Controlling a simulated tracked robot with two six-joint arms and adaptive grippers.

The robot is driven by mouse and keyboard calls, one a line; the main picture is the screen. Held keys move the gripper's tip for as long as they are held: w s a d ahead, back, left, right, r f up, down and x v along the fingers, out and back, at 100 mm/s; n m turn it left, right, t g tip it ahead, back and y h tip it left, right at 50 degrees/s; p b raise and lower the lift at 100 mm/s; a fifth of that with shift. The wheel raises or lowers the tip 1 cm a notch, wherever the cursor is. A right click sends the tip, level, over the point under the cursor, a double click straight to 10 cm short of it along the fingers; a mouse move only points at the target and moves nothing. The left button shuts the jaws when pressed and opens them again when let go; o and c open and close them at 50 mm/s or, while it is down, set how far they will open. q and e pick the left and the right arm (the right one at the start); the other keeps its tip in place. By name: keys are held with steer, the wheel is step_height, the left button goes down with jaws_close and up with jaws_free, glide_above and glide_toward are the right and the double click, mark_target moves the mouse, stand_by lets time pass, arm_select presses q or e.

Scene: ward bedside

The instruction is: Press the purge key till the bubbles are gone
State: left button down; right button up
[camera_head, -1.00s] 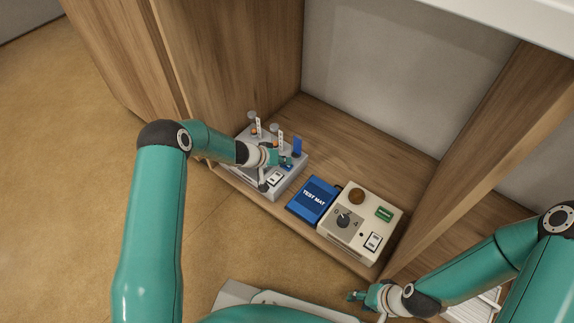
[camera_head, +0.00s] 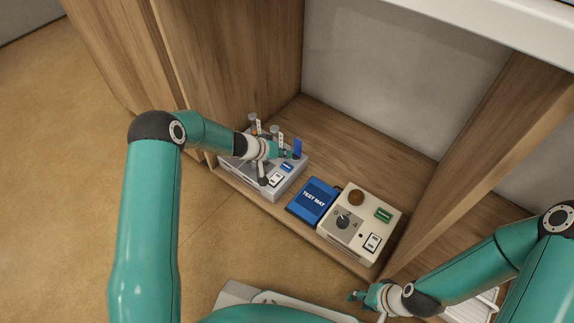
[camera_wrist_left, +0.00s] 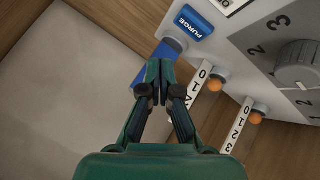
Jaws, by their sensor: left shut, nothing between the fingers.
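The blue purge key (camera_head: 287,167), lettered PURGE in the left wrist view (camera_wrist_left: 194,22), is on top of the grey device (camera_head: 247,183). My left gripper (camera_head: 289,154) is shut and empty, above the device's back right part and apart from the key. In the left wrist view its closed fingertips (camera_wrist_left: 160,66) lie below and left of the key, in front of an upright blue piece (camera_wrist_left: 150,80). That blue piece (camera_head: 297,147) also shows in the head view. I cannot make out any bubbles. My right gripper (camera_head: 355,296) is low in the head view, its fingers too small to judge.
Two numbered scales with orange floats (camera_wrist_left: 214,84) and a knob (camera_wrist_left: 298,66) are on the grey device.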

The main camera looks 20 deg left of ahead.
arm_select(q)
steer(key=shift+r, duration=0.9)
